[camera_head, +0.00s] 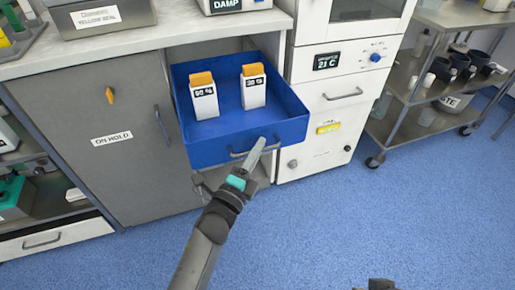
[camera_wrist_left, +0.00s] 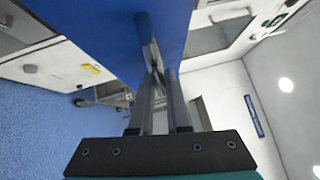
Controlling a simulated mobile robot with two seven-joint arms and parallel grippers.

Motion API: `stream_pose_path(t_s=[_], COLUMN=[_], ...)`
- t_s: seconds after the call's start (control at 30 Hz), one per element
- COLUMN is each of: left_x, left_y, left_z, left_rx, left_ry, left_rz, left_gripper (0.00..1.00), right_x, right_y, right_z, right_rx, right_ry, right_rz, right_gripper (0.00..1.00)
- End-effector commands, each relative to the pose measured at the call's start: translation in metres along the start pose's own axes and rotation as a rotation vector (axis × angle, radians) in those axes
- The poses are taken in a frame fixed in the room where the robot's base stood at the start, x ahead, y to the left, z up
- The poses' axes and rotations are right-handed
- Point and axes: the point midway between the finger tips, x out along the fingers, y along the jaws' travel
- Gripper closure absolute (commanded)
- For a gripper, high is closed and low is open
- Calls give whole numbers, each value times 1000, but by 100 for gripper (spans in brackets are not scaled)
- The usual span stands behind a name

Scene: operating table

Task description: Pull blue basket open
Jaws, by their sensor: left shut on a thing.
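The blue basket (camera_head: 200,148) stands pulled out from the cabinet between the grey door and the white drawers, with its inside showing. Two white boxes with orange tops, a left one (camera_head: 204,103) and a right one (camera_head: 253,92), stand upright in it. My left gripper (camera_head: 256,150) is at the handle (camera_head: 238,154) on the basket's front wall and shut on it. In the left wrist view the fingers (camera_wrist_left: 158,80) meet the handle against the blue front (camera_wrist_left: 110,35). Only a dark tip of what looks like my right gripper (camera_head: 381,284) shows at the bottom edge.
A grey cabinet door (camera_head: 85,150) marked "ON HOLD" is left of the basket. White drawers (camera_head: 325,125) with a temperature display stand close on its right. A wheeled metal cart (camera_head: 405,115) is further right. The blue floor (camera_head: 310,230) in front is clear.

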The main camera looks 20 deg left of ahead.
Motion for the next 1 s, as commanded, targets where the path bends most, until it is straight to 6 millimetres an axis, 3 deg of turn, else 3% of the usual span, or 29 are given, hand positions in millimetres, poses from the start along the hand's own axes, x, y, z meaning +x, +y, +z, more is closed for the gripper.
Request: stream_pose_path(t_s=[0.13, 0.17, 0.4, 0.77, 0.87, 1.0], left_x=[0, 0, 0, -5, -16, -41], left_y=[0, 0, 0, 0, 0, 0], left_z=[0, 0, 0, 0, 0, 0], left_rx=[0, 0, 0, 0, 0, -3], left_ry=[1, 1, 0, 0, 0, -1], left_rz=[0, 0, 0, 2, 3, 6], left_gripper=[100, 83, 56, 55, 55, 55], right_x=[0, 0, -1, -4, -3, 15], right_y=[0, 0, 0, 0, 0, 0], right_z=[0, 0, -1, -3, -3, 5], right_rx=[-1, -1, -1, -2, -2, -5], right_ry=[0, 0, 3, 9, 7, -27], right_rz=[-1, -1, -1, -1, -1, -2], right_gripper=[100, 100, 100, 100, 100, 100])
